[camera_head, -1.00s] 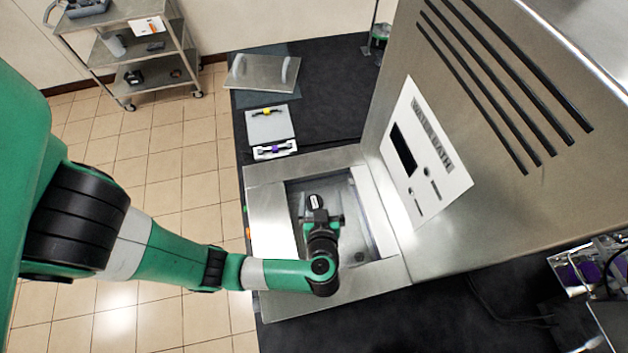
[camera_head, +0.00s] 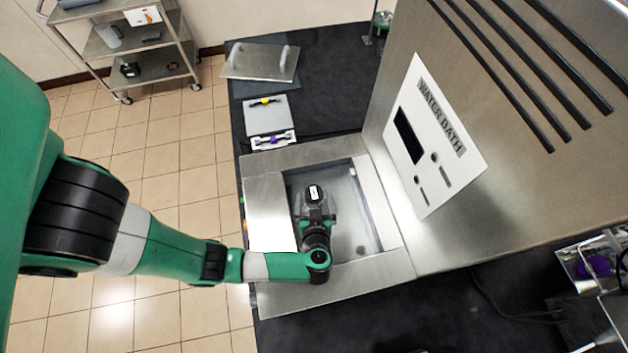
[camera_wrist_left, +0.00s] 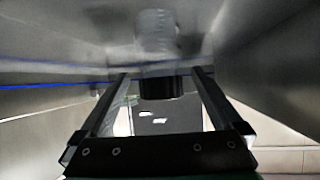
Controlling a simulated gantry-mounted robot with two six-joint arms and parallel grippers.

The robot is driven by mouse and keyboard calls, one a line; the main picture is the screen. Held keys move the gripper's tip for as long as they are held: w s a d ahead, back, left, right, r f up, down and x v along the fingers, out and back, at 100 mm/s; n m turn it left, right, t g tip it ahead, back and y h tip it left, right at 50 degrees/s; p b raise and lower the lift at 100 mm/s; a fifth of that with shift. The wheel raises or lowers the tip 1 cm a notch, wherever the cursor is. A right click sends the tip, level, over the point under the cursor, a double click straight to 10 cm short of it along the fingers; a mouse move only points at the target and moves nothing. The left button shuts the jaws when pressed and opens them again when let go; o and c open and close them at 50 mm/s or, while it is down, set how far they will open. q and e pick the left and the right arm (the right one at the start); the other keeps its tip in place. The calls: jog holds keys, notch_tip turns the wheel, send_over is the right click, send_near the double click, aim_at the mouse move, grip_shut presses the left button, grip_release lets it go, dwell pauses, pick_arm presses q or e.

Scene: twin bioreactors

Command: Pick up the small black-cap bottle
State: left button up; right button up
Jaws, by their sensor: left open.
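The small bottle shows in the left wrist view, with a clear, blurred body (camera_wrist_left: 156,32) and a black cap (camera_wrist_left: 160,87). The cap lies in line with the gap between the two fingers of my left gripper (camera_wrist_left: 160,75). Dark space shows on both sides of the cap, and neither finger is closed on it. I cannot tell how deep it sits between them. In the head view my left gripper (camera_head: 314,215) is down over the water bath basin (camera_head: 345,215). The gripper and wrist hide the bottle there.
Metal basin walls close in around the gripper. The water bath housing (camera_head: 540,170) rises to the right. A tray (camera_head: 268,115), a metal lid with handles (camera_head: 260,62) and the black bench (camera_head: 335,90) lie beyond. A cart (camera_head: 150,62) stands on the floor at upper left.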

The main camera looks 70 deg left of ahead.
pick_arm(q)
jog(key=b+x, duration=0.1)
jog(key=x, duration=0.4)
jog(key=shift+a, duration=0.15)
grip_shut()
